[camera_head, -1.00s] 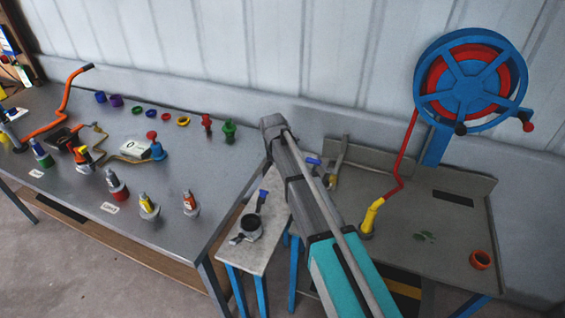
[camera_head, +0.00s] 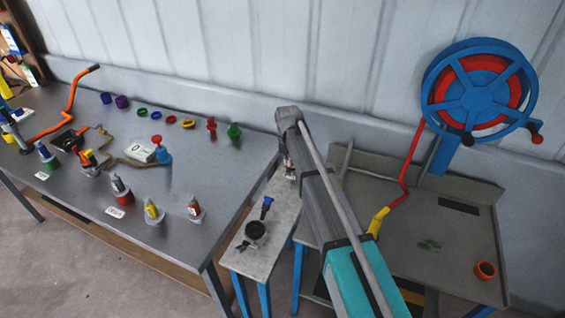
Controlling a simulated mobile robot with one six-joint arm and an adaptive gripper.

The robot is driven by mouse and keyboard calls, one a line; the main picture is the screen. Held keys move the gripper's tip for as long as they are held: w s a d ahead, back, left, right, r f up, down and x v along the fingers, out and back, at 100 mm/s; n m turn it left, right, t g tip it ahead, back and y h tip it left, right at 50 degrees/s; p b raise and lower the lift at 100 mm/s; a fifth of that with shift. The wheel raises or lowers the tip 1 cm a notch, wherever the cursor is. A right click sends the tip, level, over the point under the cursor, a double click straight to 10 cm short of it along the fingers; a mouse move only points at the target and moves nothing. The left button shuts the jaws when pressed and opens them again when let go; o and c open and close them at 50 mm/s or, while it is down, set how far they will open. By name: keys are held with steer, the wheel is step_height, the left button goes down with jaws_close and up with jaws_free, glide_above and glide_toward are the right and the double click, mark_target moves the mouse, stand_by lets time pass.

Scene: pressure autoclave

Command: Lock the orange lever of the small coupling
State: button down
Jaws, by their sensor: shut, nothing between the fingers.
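The long workbench (camera_head: 160,222) carries several small upright couplings. One with red and orange-yellow parts (camera_head: 88,160) stands at the left. A yellow one (camera_head: 152,211) and an orange-red one (camera_head: 194,209) stand near the front edge. I cannot tell which is the small coupling, or how its lever stands. What seems to be my gripper (camera_head: 289,173) shows small beside my grey arm link, above the narrow stand, apart from these couplings. It is shut and empty; the arm partly hides it.
A narrow stand (camera_head: 238,262) holds a black round fitting (camera_head: 255,231) and a blue-ended piece (camera_head: 266,206).

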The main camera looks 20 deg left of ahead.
steer(key=shift+w+r, duration=0.1)
steer(key=shift+w, duration=0.35)
stand_by(0.3)
steer(key=shift+w+r, duration=0.15)
steer(key=shift+r, duration=0.1)
steer(key=shift+w+a+r+p, duration=0.1)
steer(key=shift+w+r+p, duration=0.1)
steer(key=shift+r+p, duration=0.4)
steer(key=shift+w+r+p, duration=0.2)
steer(key=shift+r+p, duration=0.15)
steer(key=shift+p, duration=0.3)
steer(key=shift+w+r+p, duration=0.25)
steer(key=shift+r+p, duration=0.5)
steer(key=shift+w+r+p, duration=0.25)
steer(key=shift+r+p, duration=0.65)
steer(key=shift+r, duration=0.05)
steer(key=shift+w+r+p, duration=0.25)
steer(key=shift+r+p, duration=0.65)
steer(key=shift+p, duration=0.05)
steer(key=shift+w+r+p, duration=0.25)
steer(key=shift+r+p, duration=0.65)
steer(key=shift+r, duration=0.05)
